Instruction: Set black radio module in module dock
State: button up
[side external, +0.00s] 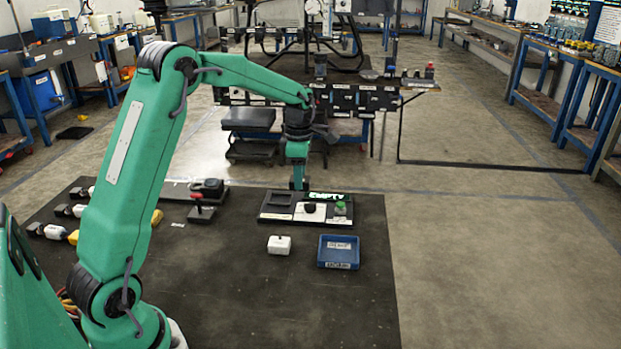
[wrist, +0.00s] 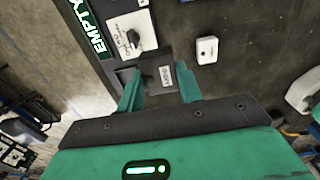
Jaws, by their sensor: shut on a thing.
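My gripper (wrist: 160,86) has its two green fingers on either side of a black block with a white label, taken to be the radio module (wrist: 155,72). In the side external view my gripper (side external: 299,184) points down at the back edge of the dark panel (side external: 262,217). The module dock appears to be the dark left section (side external: 281,199) of this panel. The fingers and module cover much of that area in the wrist view. I cannot tell whether the module touches the dock or is seated.
The panel also has a white plate with a black knob (side external: 310,207), a green button (side external: 340,207) and a lit EMPTY sign (side external: 328,196). A white block (side external: 279,244) and a blue tray (side external: 338,253) stand in front. The mat's front right is clear.

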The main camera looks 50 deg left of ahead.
jog(key=shift+w+a, duration=0.35)
jog(key=shift+w, duration=0.25)
send_over(280, 200)
notch_tip(280, 200, down, 7)
jog(key=shift+d+f, duration=0.1)
jog(key=shift+f, duration=1.9)
jog(key=shift+f, duration=0.15)
jog(key=o, duration=1)
